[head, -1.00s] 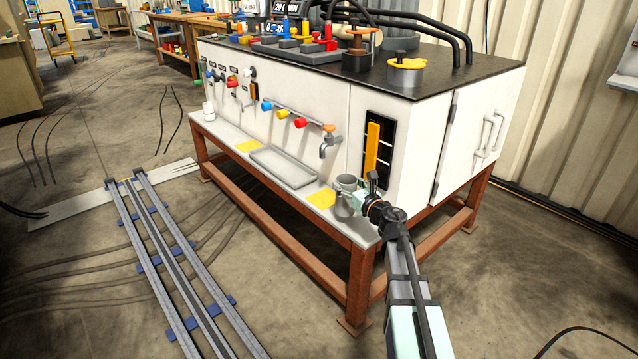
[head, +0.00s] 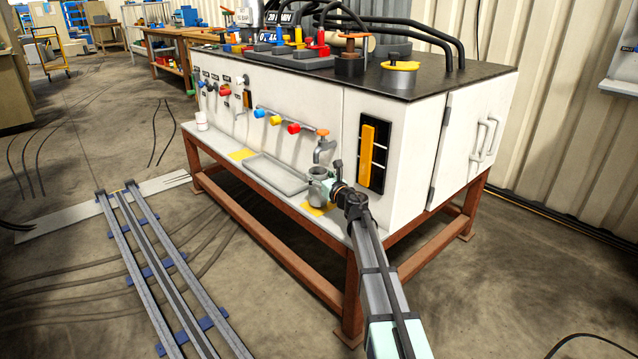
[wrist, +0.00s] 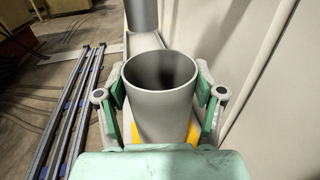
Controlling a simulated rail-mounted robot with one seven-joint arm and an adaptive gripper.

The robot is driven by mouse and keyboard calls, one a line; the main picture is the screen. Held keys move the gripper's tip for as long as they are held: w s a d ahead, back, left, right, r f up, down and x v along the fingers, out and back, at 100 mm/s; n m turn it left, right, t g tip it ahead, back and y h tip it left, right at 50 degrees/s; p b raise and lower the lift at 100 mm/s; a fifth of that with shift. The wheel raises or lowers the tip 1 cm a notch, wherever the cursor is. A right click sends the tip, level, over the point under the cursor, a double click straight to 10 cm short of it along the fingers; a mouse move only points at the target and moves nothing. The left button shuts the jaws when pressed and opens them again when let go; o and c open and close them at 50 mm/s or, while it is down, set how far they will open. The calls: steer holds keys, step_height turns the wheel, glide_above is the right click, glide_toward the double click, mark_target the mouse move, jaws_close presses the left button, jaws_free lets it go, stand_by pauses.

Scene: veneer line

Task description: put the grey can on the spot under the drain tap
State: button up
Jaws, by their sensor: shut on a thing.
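The grey can (head: 318,190) is upright in my gripper (head: 328,187), over or on the yellow spot (head: 313,209) at the near end of the shelf. The drain tap (head: 323,147), with an orange handle, is just above the can in the head view. In the wrist view the can (wrist: 160,95) stands open-mouthed between the two green fingers of my gripper (wrist: 161,100), which press on its sides. Yellow (wrist: 193,133) shows beside the can's lower part. I cannot tell whether its base touches the shelf. A grey tube, likely the tap, shows beyond it.
A shallow grey tray (head: 276,173) lies on the shelf (head: 222,144) left of the can. A second yellow patch (head: 242,155) and a white cup (head: 201,121) are farther left. The cabinet's white wall (head: 350,130) rises close behind the can. Rails (head: 150,260) run along the floor.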

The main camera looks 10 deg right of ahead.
steer(key=shift+f, duration=0.7)
steer(key=shift+r, duration=0.1)
steer(key=o, duration=1.7)
steer(key=shift+s+d, duration=0.1)
steer(key=shift+s, duration=0.15)
steer(key=p+v, duration=0.2)
steer(key=v, duration=0.9)
steer(key=shift+s+d+p, duration=0.1)
steer(key=shift+s+p, duration=0.15)
steer(key=shift+p, duration=0.05)
